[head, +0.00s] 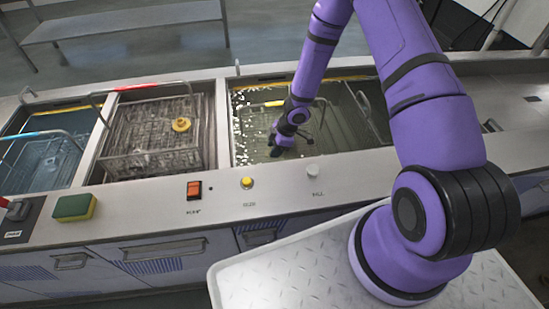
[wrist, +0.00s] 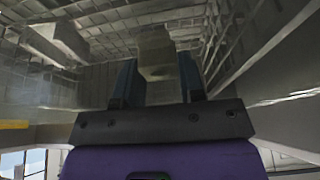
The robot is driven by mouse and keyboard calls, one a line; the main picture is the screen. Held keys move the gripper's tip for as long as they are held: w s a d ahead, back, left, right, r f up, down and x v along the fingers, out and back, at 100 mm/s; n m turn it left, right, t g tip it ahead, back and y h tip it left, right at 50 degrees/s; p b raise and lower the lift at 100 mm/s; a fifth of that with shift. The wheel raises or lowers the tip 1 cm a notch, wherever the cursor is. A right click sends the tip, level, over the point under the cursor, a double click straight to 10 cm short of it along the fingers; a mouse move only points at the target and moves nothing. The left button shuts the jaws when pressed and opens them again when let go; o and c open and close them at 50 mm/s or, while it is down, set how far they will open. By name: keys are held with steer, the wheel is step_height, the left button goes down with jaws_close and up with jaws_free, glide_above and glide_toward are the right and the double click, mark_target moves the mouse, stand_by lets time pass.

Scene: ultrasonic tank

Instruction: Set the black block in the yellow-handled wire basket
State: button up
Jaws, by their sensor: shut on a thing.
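The yellow-handled wire basket (head: 250,118) is in the right-hand, water-filled tank; its short yellow grip (head: 274,103) shows near the left back. My gripper (head: 276,151) reaches down into this tank, near its front wall and to the right of the handle. In the wrist view my gripper (wrist: 158,82) is shut on a block (wrist: 155,52), which looks pale grey-brown there rather than black. Wire mesh shows beyond the block. I cannot tell whether the block touches the mesh. In the head view the block cannot be made out from the dark fingertips.
A red-handled basket (head: 137,87) holding a yellow round part (head: 181,124) is in the middle tank. A sponge (head: 75,207), orange switch (head: 194,189) and yellow button (head: 246,182) are along the front ledge. Another pale blocky shape (wrist: 62,40) shows at upper left.

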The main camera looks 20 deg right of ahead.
steer(key=shift+f, duration=2.75)
steer(key=shift+f, duration=0.15)
steer(key=o, duration=1)
steer(key=shift+o, duration=0.2)
steer(key=v, duration=1.2)
